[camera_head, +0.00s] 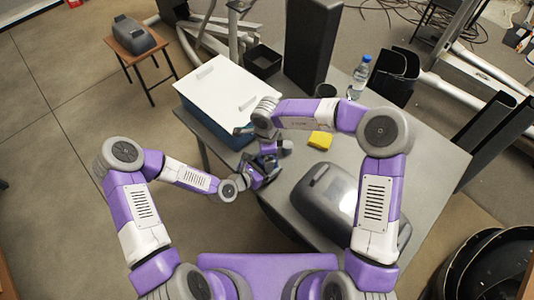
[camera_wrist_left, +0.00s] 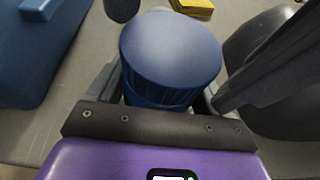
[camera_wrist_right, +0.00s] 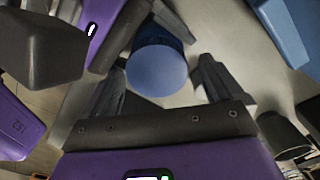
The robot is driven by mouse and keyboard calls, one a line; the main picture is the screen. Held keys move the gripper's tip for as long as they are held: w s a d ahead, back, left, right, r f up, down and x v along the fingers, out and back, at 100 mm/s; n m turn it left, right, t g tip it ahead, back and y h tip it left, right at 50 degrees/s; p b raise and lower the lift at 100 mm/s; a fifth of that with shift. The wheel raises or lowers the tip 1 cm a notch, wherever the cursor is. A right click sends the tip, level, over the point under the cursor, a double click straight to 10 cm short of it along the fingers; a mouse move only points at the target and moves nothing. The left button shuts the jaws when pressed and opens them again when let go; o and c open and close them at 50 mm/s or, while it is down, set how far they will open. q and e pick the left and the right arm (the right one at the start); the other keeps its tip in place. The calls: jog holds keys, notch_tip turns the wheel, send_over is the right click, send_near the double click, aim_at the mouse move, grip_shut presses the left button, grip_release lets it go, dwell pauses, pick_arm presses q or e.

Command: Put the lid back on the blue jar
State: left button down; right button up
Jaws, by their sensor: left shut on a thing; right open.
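The blue jar (camera_wrist_left: 160,97) stands upright between the fingers of my left gripper (camera_wrist_left: 160,100), which is shut on its body. A smooth round blue lid (camera_wrist_left: 170,45) covers the jar's top, and no gap shows between them in the left wrist view. My right gripper (camera_wrist_right: 160,85) is open above the jar, its fingers apart on either side of the lid, which shows in the right wrist view (camera_wrist_right: 157,70). In the head view my left gripper (camera_head: 262,172) and right gripper (camera_head: 268,150) meet at the table's near left edge and mostly hide the jar.
On the grey table (camera_head: 430,160) are a blue bin with a white top (camera_head: 235,95), a yellow sponge (camera_head: 320,140), a grey rounded case (camera_head: 330,195), a tall black box (camera_head: 312,40) and a water bottle (camera_head: 360,75). Bare tabletop lies to the right.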

pick_arm(q)
jog(key=shift+f, duration=0.1)
pick_arm(e)
notch_tip(320, 180, up, 4)
jog(key=shift+a+f, duration=0.1)
jog(key=shift+f, duration=0.05)
